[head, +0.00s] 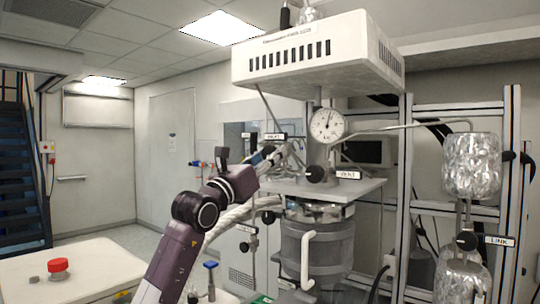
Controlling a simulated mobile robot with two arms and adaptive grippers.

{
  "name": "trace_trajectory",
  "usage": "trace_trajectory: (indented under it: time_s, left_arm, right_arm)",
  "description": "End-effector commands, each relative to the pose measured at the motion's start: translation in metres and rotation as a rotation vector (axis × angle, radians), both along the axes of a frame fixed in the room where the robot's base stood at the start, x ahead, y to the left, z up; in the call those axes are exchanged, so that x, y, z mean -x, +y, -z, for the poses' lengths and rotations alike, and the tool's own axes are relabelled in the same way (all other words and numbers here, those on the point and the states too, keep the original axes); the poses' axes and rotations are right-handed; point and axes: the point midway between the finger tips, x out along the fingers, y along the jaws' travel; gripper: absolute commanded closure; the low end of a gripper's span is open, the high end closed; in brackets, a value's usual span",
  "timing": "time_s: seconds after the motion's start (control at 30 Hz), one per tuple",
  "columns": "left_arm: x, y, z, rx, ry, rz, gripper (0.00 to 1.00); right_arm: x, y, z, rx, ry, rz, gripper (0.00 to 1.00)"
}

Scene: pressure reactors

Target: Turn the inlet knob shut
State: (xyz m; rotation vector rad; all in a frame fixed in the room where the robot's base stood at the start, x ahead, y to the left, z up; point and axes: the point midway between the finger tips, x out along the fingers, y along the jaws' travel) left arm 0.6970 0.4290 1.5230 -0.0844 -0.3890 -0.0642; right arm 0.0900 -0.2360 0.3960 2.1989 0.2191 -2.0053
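The pressure reactor stands right of centre, with a dark grey vessel (318,250) under a pale plate (345,190). A small label that seems to read INLET (275,136) sits at the plate's left side. My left arm reaches up from the bottom, and my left gripper (286,156) is just below and right of that label. The inlet knob is not clearly visible; my gripper seems to cover it. I cannot tell whether the fingers touch it or are closed. A black knob (316,173) sits beside the VENT label (348,175). My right gripper is not in view.
A round pressure gauge (327,125) is above the plate, below a white vented box (305,55). Foil-wrapped vessels (472,165) and a LINK label (499,240) are at right. A white table (85,278) with a red-capped item (58,268) is at lower left.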

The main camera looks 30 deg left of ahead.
Motion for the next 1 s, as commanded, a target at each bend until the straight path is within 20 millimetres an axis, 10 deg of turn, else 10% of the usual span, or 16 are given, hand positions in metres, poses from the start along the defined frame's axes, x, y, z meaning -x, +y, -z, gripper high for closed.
trace_trajectory:
  time_s: [0.2, 1.0]
  left_arm:
    - [0.0001, -0.0001, 0.0, 0.0, 0.0, 0.0, 0.94]
    - [0.0007, 0.0038, -0.0028, -0.436, -0.034, -0.003, 0.94]
  right_arm:
    - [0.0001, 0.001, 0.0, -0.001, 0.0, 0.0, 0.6]
    - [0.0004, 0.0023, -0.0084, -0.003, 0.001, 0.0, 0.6]
